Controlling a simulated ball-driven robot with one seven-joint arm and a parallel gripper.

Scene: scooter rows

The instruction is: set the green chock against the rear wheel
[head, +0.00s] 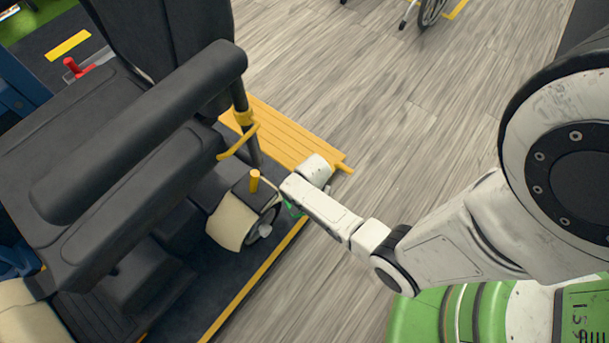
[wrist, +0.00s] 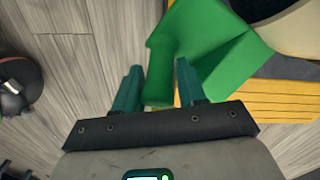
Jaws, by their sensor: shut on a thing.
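The green chock (wrist: 215,50) fills the upper middle of the wrist view, with its handle between my gripper's teal fingers. My gripper (wrist: 158,70) is shut on that handle. In the head view only a small bit of the chock (head: 292,208) shows beside my gripper; my arm hides the rest.
The scooter's black seat and armrest (head: 140,135) overhang the wheel at left. A yellow ribbed ramp (head: 285,135) lies beyond the wheel, beside the dark mat with a yellow edge (head: 255,280). The wood floor (head: 400,110) is open to the upper right.

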